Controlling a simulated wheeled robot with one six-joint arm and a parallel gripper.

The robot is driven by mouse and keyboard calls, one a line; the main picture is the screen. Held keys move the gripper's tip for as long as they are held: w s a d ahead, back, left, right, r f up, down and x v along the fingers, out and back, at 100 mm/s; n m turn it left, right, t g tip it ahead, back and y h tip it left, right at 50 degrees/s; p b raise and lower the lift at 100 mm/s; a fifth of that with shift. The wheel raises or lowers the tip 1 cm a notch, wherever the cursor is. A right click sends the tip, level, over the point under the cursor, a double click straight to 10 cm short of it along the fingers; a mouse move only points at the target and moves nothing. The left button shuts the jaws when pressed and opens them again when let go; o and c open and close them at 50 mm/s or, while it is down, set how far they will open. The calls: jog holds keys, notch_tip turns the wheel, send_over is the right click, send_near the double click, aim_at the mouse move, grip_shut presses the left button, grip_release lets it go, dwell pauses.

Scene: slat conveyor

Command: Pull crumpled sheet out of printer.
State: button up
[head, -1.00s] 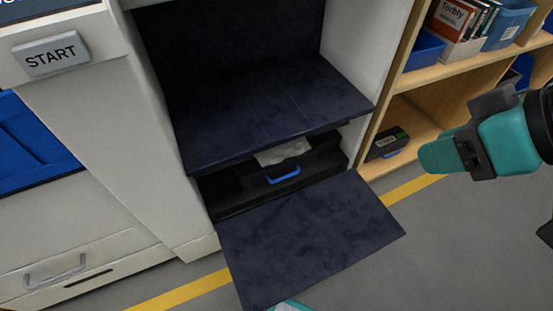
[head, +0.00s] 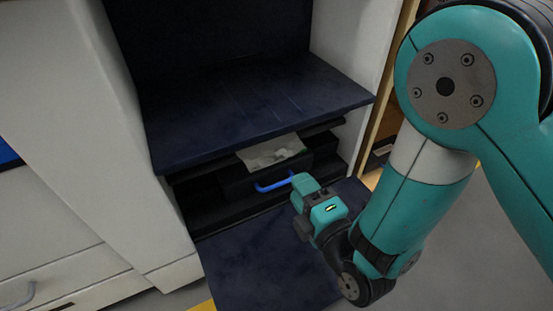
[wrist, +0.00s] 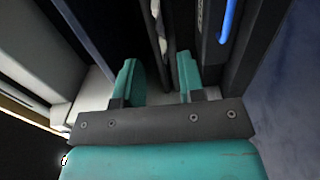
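The crumpled sheet (head: 272,152) is pale and lies in the slot of the printer (head: 245,185), above a dark cartridge with a blue handle (head: 272,186). In the wrist view a narrow pale, wrinkled edge, seemingly the sheet (wrist: 157,15), shows ahead, roughly in line with the gap between the fingers. My gripper (wrist: 157,80) is open, with two teal fingers apart and nothing between them. In the head view my gripper (head: 303,190) is in front of the slot, just right of the blue handle and lower than the sheet. Its contact with the handle cannot be told.
A dark panel (head: 260,105) overhangs the slot. A lowered dark flap (head: 265,265) lies below, under my arm. A pale wall (head: 345,45) stands on the right side and a pale cabinet (head: 75,140) on the left. Grey floor (head: 470,255) is free at right.

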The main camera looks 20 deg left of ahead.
aim_at(279, 160)
jog(key=p+x, duration=0.1)
jog(key=x, duration=0.1)
jog(key=p+x, duration=0.1)
jog(key=x, duration=0.1)
jog(key=p+x, duration=0.1)
jog(key=x, duration=0.1)
jog(key=shift+w+a+r, duration=0.25)
jog(key=shift+w+r, duration=0.05)
jog(key=p+x, duration=0.2)
jog(key=p, duration=0.3)
jog(key=shift+w, duration=0.1)
jog(key=shift+w+a+p, duration=0.15)
jog(key=shift+a+p, duration=0.15)
jog(key=shift+p, duration=0.55)
jog(key=shift+w+f, duration=0.1)
jog(key=shift+f, duration=0.1)
jog(key=shift+a+f, duration=0.1)
jog(key=shift+c, duration=0.4)
jog(key=c, duration=0.5)
jog(key=shift+c, duration=0.4)
